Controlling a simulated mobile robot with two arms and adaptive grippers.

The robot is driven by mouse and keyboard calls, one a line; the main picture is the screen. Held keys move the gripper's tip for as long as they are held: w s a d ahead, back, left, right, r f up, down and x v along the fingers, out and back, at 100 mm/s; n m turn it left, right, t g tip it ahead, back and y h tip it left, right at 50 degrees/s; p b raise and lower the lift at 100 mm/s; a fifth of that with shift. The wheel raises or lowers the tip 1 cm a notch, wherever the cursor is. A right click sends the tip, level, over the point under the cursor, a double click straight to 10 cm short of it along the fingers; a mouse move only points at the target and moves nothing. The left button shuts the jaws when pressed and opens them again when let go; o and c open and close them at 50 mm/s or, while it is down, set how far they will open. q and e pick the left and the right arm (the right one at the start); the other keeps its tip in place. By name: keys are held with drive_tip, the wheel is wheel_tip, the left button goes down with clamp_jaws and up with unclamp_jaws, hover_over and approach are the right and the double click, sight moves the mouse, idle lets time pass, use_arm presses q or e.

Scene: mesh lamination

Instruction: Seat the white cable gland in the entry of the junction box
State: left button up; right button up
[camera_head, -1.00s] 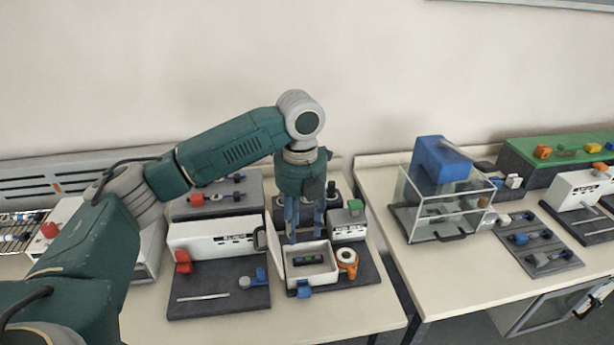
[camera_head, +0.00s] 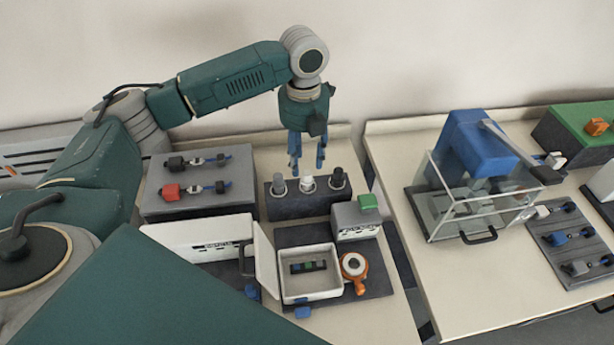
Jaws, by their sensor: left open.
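The white cable gland (camera_head: 307,184) stands upright in the middle of a dark holder block (camera_head: 300,207), between a grey gland (camera_head: 278,186) and a dark gland (camera_head: 337,180). My left gripper (camera_head: 307,163) points down just above the white gland, fingers apart and empty. The junction box (camera_head: 309,296) is an open white box in front of the holder, with its door swung out to the left and a green and black terminal strip (camera_head: 309,267) inside. I cannot make out its entry clearly. My right gripper is not in view.
An orange ring-shaped tool (camera_head: 354,270) lies right of the box. A grey block with a green top part (camera_head: 367,203) stands behind it. A grey rack with red and black connectors (camera_head: 196,178) is at the left. A clear-walled blue machine (camera_head: 470,165) stands on the right table.

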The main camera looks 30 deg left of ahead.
sight(307, 173)
use_arm(q)
drive_tip(key=shift+s+f, duration=0.1)
drive_tip(key=shift+f, duration=0.55)
drive_tip(key=f, duration=0.1)
drive_tip(key=f+p, duration=0.1)
drive_tip(key=f, duration=0.1)
drive_tip(key=f+p, duration=0.1)
drive_tip(key=shift+w+d+f, duration=0.15)
drive_tip(key=shift+w+f, duration=0.1)
drive_tip(key=shift+w, duration=0.1)
drive_tip(key=shift+f, duration=0.4)
drive_tip(key=shift+c, duration=0.3)
drive_tip(key=c, duration=0.9)
clamp_jaws()
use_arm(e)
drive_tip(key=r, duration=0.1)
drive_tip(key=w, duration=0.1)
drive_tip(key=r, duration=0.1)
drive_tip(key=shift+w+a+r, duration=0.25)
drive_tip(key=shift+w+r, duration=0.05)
